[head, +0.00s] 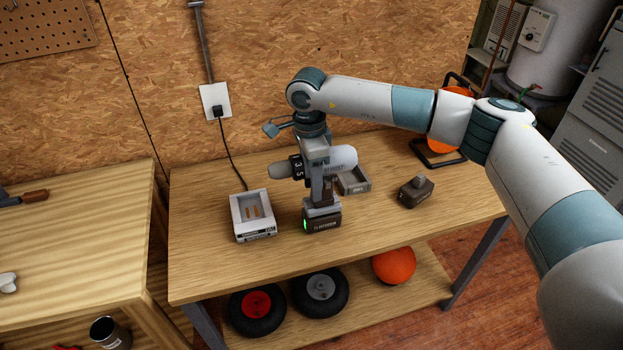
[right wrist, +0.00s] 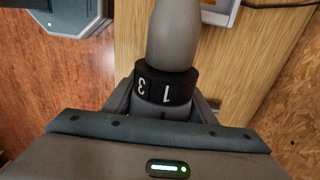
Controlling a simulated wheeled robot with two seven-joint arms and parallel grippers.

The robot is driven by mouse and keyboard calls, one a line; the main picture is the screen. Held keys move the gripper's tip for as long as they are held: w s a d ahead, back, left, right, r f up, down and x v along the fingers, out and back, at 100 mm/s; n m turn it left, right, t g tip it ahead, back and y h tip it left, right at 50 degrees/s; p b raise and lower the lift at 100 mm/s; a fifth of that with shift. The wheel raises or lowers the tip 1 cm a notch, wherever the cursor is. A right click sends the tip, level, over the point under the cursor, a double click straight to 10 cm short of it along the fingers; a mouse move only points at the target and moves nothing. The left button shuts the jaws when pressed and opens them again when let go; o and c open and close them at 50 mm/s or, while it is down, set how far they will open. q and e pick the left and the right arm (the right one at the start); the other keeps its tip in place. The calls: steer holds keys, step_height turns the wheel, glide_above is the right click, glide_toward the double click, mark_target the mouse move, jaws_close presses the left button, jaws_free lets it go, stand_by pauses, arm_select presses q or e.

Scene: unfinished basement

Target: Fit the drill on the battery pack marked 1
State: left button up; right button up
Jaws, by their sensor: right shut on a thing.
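My right gripper (head: 318,147) is shut on the drill (head: 343,159) from above and holds it upright, handle down. In the right wrist view the drill's grey nose (right wrist: 174,35) and black numbered collar (right wrist: 165,87) lie between the fingers. Under the handle is a dark battery pack (head: 323,222) with a green light, resting on the workbench. The drill's foot meets its top; I cannot tell whether they are locked together. A second dark battery pack (head: 415,191) stands apart to the right. I cannot read a 1 on either pack. My left gripper is out of view.
An empty-looking white charger (head: 253,228), corded to a wall outlet (head: 215,100), stands left of the drill. An orange-and-black work lamp (head: 440,140) stands at the back right. The workbench front (head: 390,229) is clear.

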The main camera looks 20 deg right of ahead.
steer(key=shift+f+b, duration=0.55)
steer(key=shift+b, duration=0.05)
stand_by(0.6)
steer(key=shift+s+d+f+b, duration=0.2)
steer(key=shift+d+f+b, duration=0.15)
steer(key=shift+f+b, duration=0.25)
stand_by(0.6)
steer(key=o, duration=1.5)
steer(key=shift+d+f, duration=0.1)
